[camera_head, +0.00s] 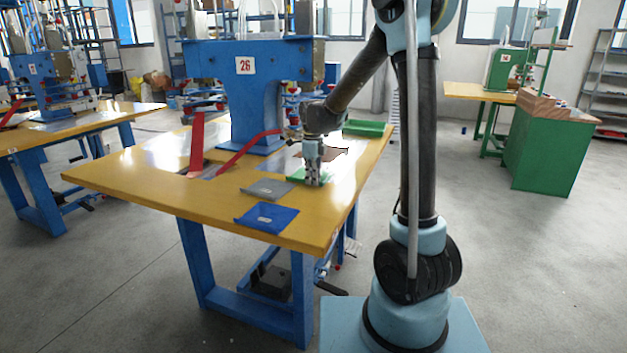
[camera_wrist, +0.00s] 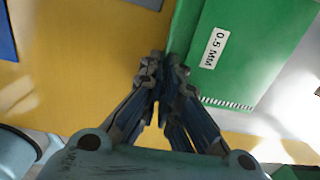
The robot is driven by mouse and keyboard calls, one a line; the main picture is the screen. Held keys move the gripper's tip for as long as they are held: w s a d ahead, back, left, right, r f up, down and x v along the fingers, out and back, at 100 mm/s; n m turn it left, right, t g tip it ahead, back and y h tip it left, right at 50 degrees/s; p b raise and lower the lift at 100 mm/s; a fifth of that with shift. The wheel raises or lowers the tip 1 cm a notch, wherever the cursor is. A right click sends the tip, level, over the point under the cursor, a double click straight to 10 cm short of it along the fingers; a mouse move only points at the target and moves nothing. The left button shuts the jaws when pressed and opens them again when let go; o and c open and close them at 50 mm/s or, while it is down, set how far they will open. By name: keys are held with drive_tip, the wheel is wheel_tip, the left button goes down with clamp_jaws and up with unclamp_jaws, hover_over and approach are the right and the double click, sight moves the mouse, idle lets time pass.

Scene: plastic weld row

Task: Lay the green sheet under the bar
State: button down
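The green sheet (camera_wrist: 240,55) carries a white "0.5 MM" label and lies over the tabletop in the wrist view. A darker green strip runs along its left edge to my fingertips. In the head view only a small part of the sheet (camera_head: 296,175) shows beside my gripper. My gripper (camera_wrist: 163,68) has its fingers together at the sheet's left edge and looks shut on it; the fingers hide the contact. In the head view my gripper (camera_head: 313,180) points down, low over the table's right part. The bar is not clearly visible; the welding head (camera_head: 292,110) is just behind my gripper.
The yellow table (camera_head: 130,165) holds a grey sheet (camera_head: 262,189) and a blue sheet (camera_head: 258,219) at the front. Red strips (camera_head: 196,145) stand at left. The blue machine (camera_head: 252,95) rises behind. A green tray (camera_head: 364,128) lies at the back right.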

drive_tip(key=c, duration=1.8)
unclamp_jaws()
wheel_tip(320, 180, up, 12)
drive_tip(key=f, duration=0.1)
drive_tip(key=s+d+r+n, duration=0.2)
drive_tip(key=s+d+n, duration=0.4)
drive_tip(key=s+d, duration=0.3)
drive_tip(key=s+d+f+n+t, duration=0.1)
drive_tip(key=s+d+f+n, duration=0.6)
drive_tip(key=s, duration=0.4)
drive_tip(key=s+d+f+n+t, duration=0.1)
drive_tip(key=s+d+f+n, duration=0.6)
drive_tip(key=s, duration=0.5)
drive_tip(key=shift+d+f+n, duration=0.15)
drive_tip(key=shift+d+n, duration=0.15)
drive_tip(key=shift+n, duration=0.8)
